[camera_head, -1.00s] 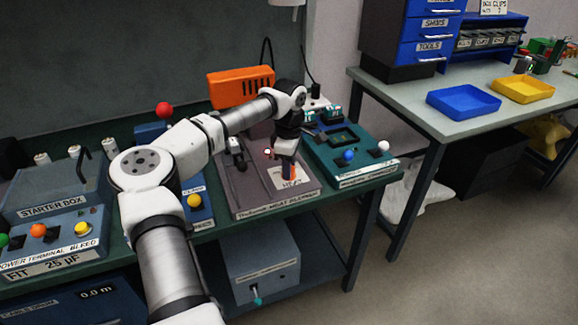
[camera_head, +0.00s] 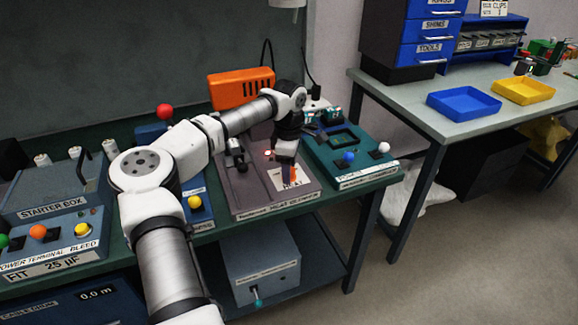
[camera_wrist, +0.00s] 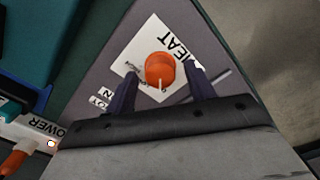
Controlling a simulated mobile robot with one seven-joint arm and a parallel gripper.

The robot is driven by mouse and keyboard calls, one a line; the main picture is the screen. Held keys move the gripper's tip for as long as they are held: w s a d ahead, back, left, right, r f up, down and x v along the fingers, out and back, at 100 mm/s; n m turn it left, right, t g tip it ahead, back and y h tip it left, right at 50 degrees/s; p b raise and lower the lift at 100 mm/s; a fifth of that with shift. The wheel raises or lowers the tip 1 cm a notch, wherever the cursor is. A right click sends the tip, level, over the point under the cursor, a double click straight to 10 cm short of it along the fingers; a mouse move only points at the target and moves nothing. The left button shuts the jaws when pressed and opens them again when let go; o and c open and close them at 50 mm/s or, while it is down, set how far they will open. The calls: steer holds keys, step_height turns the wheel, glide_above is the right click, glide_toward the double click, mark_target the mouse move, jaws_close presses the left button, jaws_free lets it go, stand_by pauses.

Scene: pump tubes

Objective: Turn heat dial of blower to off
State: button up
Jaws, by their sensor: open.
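The heat dial (camera_wrist: 160,70) is an orange knob with a pale pointer line, on a white label reading HEAT on the grey blower panel (camera_wrist: 85,75). In the wrist view my gripper (camera_wrist: 160,88) is open, with one dark finger on each side of the dial's near part. I cannot tell whether the fingers touch it. In the head view my gripper (camera_head: 288,170) points down over the blower panel (camera_head: 240,195), and the dial shows only as a bit of orange by the fingers. The setting that the pointer marks is too small to read.
A teal box (camera_head: 350,165) with blue and white knobs stands right of the panel. An orange case (camera_head: 240,88) stands behind it. A lit red lamp (camera_wrist: 51,143) is beside the POWER label. A yellow-knobbed box (camera_head: 195,202) is at the left.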

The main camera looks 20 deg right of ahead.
steer(key=shift+r, duration=0.1)
step_height(320, 180, up, 14)
steer(key=b, duration=0.1)
steer(key=shift+f+b, duration=0.2)
steer(key=shift+b, duration=0.2)
